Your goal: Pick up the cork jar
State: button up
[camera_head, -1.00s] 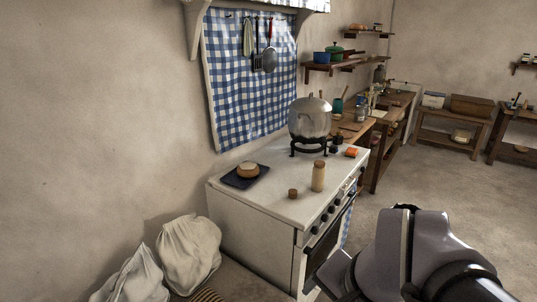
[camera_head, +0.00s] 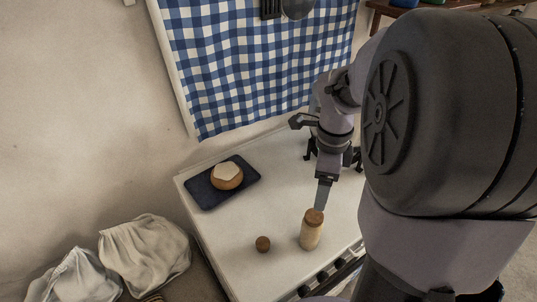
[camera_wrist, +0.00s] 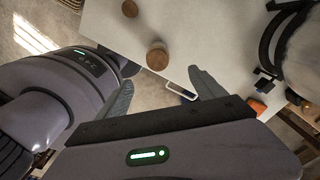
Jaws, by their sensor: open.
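The cork jar (camera_head: 311,232) is a pale, upright cylinder with a brown cork lid, on the white stove top near its front edge. In the wrist view its round cork lid (camera_wrist: 157,55) shows from above, just beyond the fingertips and roughly between them. My gripper (camera_head: 322,196) is over the stove, pointing down, close to the jar's top. In the wrist view my gripper (camera_wrist: 160,78) has its two fingers spread apart with no jar between them. Whether a finger touches the lid, I cannot tell.
A small loose cork (camera_head: 263,244) sits left of the jar. A dark blue board (camera_head: 205,194) with a round loaf (camera_head: 228,177) lies at the back left. In the wrist view, a pot (camera_wrist: 300,55) stands at the right, near an orange object (camera_wrist: 257,107).

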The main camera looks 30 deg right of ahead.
aim_at(314, 217)
jog(key=f+b, duration=0.1)
jog(key=f, duration=0.2)
jog(key=f+b, duration=0.2)
jog(key=f, duration=0.2)
jog(key=a+f+b, duration=0.1)
jog(key=f, duration=0.3)
jog(key=shift+s+f, duration=0.15)
jog(key=shift+s, duration=0.15)
jog(key=f+b, duration=0.1)
jog(key=f, duration=0.1)
jog(key=f+b, duration=0.1)
jog(key=f, duration=0.1)
jog(key=f+b, duration=0.1)
jog(key=f, duration=0.1)
jog(key=shift+w+d, duration=0.2)
jog(key=shift+w, duration=0.05)
jog(key=shift+r, duration=0.15)
jog(key=shift+c, duration=1.1)
jog(key=c, duration=1.4)
grip_shut()
jog(key=shift+r, duration=0.15)
